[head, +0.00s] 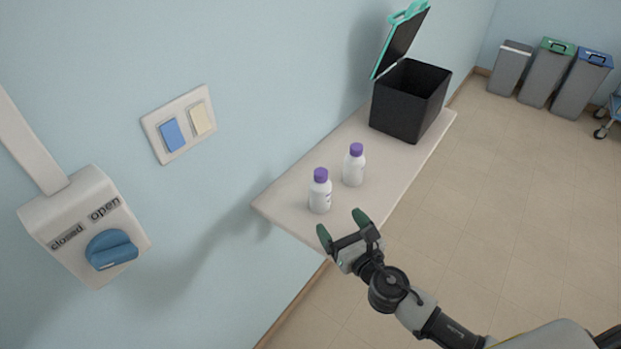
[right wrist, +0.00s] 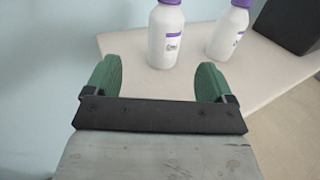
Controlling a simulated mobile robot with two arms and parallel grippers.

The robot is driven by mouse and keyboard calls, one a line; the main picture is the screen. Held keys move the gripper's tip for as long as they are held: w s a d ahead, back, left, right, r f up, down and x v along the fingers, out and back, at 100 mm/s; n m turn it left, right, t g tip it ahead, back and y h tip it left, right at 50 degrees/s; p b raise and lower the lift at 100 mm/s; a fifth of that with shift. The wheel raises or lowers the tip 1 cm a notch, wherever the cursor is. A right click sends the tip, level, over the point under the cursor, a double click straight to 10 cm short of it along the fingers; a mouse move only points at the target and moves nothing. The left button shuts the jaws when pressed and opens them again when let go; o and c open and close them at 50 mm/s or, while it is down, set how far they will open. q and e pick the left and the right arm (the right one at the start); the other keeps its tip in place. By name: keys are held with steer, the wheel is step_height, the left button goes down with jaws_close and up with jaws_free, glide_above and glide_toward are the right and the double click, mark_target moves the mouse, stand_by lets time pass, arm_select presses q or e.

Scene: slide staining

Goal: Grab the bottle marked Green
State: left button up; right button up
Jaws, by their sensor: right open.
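Two white bottles with purple caps stand upright on a pale shelf (head: 288,212) against the wall. The nearer bottle (head: 320,194) is close to the shelf's near end, and the farther bottle (head: 354,167) stands behind it to the right. Their labels are too small to read. My right gripper (head: 342,227) is open and empty, just short of the nearer bottle. In the right wrist view the nearer bottle (right wrist: 165,38) shows beyond and between the green fingertips (right wrist: 160,82), not touched. The farther bottle (right wrist: 229,32) is to the right there. My left gripper is not in view.
A black bin (head: 409,103) with a raised teal-edged lid stands at the shelf's far end. A wall box (head: 83,222) with a blue knob marked closed and open, and a switch plate (head: 152,124), are at left. Several grey bins stand far right.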

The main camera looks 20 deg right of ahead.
mark_target(326, 196)
steer(key=p+x, duration=0.1)
steer(key=x, duration=0.3)
steer(key=shift+w+r, duration=0.2)
steer(key=shift+w, duration=0.1)
steer(key=shift+w+a, duration=0.1)
steer(key=shift+w, duration=0.25)
steer(key=x, duration=0.3)
steer(key=d+x, duration=0.1)
steer(key=shift+w+a+p, duration=0.15)
steer(key=shift+w+p, duration=0.15)
steer(key=shift+w, duration=0.2)
steer(key=shift+w+a, duration=0.15)
steer(key=shift+w, duration=0.35)
steer(key=shift+s, duration=0.1)
steer(key=shift+c, duration=1.1)
steer(key=c, duration=0.9)
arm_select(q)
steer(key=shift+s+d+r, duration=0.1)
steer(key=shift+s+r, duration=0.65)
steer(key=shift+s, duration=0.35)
arm_select(e)
steer(key=shift+r, duration=0.15)
